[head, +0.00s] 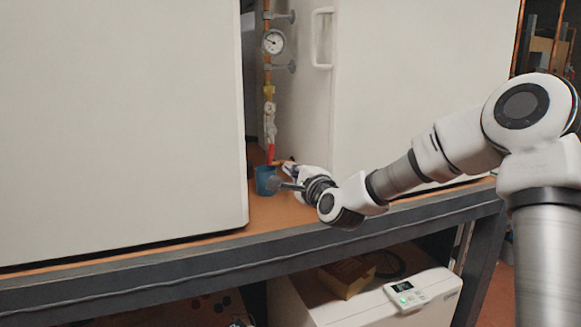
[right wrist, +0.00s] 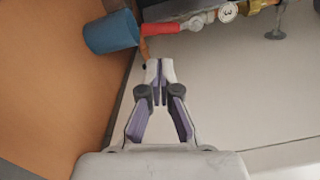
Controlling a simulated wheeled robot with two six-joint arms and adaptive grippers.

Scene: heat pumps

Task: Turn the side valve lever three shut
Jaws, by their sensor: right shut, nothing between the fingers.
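The red lever (head: 271,153) points down along the copper pipe in the gap between two white cabinets. In the right wrist view the red lever (right wrist: 163,29) runs left from a fitting near a white round tag marked 3 (right wrist: 228,12). My right gripper (head: 281,178) is just below the lever's lower end and apart from it. In the right wrist view its fingertips (right wrist: 160,70) are together, with nothing between them. Parts of the fingers are hard to make out in the head view. My left gripper is not in view.
A blue cup (head: 264,181) stands close beside my right gripper, and also shows in the right wrist view (right wrist: 112,32). A gauge (head: 273,41) is higher on the pipe. White cabinets (head: 120,120) (head: 420,90) flank the narrow gap. A white box (head: 375,305) is under the bench.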

